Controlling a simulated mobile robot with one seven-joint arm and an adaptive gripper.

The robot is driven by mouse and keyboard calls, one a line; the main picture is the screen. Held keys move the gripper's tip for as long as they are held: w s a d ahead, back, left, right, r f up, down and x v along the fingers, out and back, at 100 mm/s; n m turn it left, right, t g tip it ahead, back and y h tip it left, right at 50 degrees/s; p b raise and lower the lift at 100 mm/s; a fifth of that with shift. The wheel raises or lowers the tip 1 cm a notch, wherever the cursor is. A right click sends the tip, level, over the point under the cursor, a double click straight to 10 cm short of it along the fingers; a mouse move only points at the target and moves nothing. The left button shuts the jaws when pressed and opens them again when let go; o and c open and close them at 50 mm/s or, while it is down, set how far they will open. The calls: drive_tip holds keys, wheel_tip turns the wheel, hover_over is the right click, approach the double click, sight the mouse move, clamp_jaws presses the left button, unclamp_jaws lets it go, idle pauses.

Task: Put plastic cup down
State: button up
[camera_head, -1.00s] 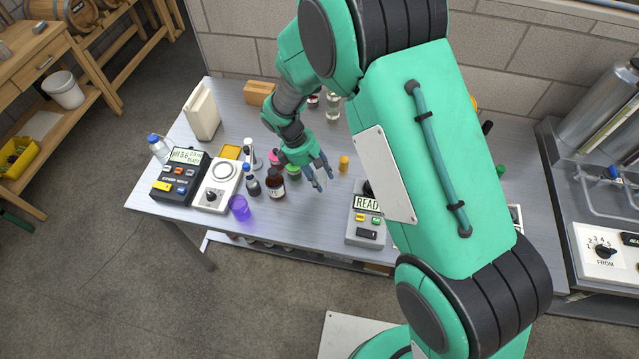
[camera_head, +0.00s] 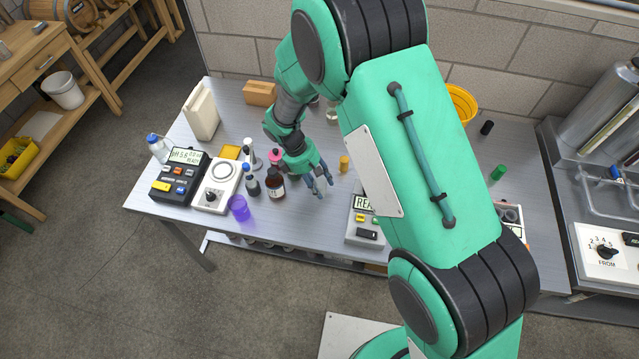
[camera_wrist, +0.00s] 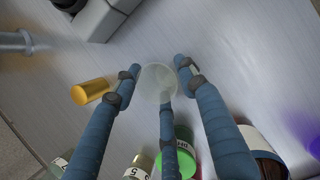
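A small translucent plastic cup (camera_wrist: 158,83) sits between the fingertips of my gripper (camera_wrist: 160,80), with fingers against it on several sides. In the head view, my gripper (camera_head: 322,188) points down over the metal bench, and the pale cup is mostly hidden by the fingers. In the wrist view the cup appears close to the grey bench top; I cannot tell whether it touches it.
A brown bottle (camera_head: 276,184) and a purple cup (camera_head: 239,208) stand left of my gripper. A yellow cylinder (camera_head: 344,163) stands behind right, and a meter (camera_head: 362,226) lies to the right. Bench top (camera_head: 305,225) is clear in front.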

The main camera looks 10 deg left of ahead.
drive_tip(key=shift+o, duration=1.1)
drive_tip(key=shift+r, duration=0.1)
drive_tip(key=p+v, duration=0.1)
drive_tip(key=v, duration=1.1)
drive_tip(key=shift+p, duration=0.4)
drive_tip(key=shift+r, duration=0.1)
